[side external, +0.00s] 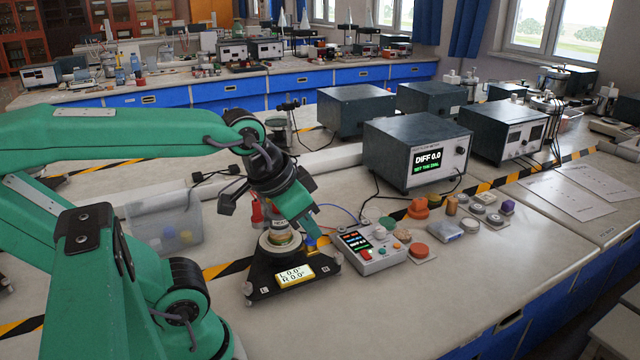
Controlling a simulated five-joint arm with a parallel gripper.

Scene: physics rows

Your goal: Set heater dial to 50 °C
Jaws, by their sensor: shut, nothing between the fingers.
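My gripper (281,216) is shut and empty, pointing down just over a round dial-like piece (266,246) with a pale ring. Whether it touches that piece cannot be told. The piece sits on a black base (262,287) with a lit yellow readout (295,274) that seems to show L 0.0 and R 0.0. A grey instrument (385,158) behind has a screen (426,160) reading DIFF 0.0, with green text below that seems to say to set the dial. No 50 °C marking is readable. The gripper partly hides the top of the round piece.
A small control box (384,259) with a screen and coloured buttons stands right of the base. Several coloured knobs and pucks (419,209) lie further right. A clear bin (148,217) stands left, and a red object (257,212) is close behind the dial. The front right bench is clear.

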